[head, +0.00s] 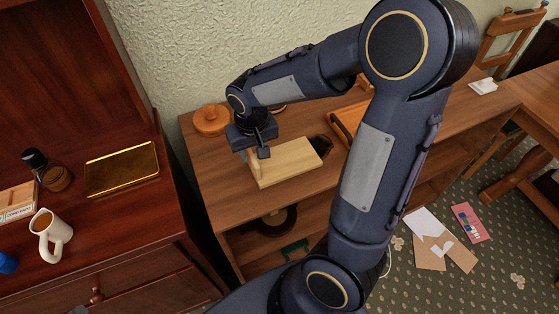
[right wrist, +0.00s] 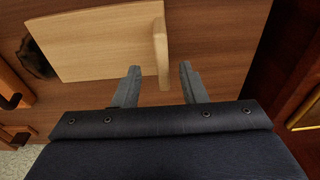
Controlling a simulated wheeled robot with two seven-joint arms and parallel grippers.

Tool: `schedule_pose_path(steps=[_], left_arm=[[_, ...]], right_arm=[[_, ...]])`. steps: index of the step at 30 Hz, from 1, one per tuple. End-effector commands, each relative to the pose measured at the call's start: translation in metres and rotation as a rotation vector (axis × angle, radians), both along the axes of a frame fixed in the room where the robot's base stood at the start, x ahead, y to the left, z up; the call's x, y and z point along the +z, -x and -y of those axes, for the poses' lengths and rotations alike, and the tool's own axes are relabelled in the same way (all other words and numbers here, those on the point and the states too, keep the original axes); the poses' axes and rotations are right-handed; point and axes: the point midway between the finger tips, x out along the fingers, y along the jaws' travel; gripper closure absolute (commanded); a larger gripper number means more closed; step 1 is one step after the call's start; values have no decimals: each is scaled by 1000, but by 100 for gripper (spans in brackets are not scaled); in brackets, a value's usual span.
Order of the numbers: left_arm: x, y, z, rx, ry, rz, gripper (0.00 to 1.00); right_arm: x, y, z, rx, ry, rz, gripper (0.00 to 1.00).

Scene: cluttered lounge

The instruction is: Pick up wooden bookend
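The wooden bookend (head: 287,163) is pale wood, with a flat base plate and an upright panel at its left end. It rests on top of the low brown shelf unit (head: 205,165). My right gripper (head: 258,149) is above the upright panel, pointing down. In the right wrist view the bookend (right wrist: 100,45) shows its base at left, and its upright panel appears between the two open fingers of my right gripper (right wrist: 160,68). Gaps show on both sides of the panel. How deep the panel sits between the fingers is unclear. My left gripper is not visible.
An orange lidded pot (head: 211,119) stands behind the bookend, and a small dark object (head: 321,145) lies at its right. An orange wooden tray (head: 345,122) is partly hidden by my right arm. A dark red cabinet (head: 115,220) at left holds a mug (head: 50,234).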

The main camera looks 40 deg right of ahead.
Motion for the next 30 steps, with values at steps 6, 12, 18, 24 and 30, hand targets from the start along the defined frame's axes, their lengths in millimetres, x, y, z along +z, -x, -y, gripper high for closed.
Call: schedule_pose_path(steps=[6, 12, 18, 24, 30], left_arm=[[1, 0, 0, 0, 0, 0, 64], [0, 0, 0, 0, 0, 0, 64], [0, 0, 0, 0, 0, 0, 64], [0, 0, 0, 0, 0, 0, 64], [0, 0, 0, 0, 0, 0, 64]], right_arm=[[-34, -1, -2, 0, 1, -6, 62], [-48, -4, -2, 0, 0, -2, 62], [-48, -4, -2, 0, -1, 0, 62], [-48, -4, -2, 0, -1, 0, 88], [-47, -4, -2, 0, -1, 0, 100]])
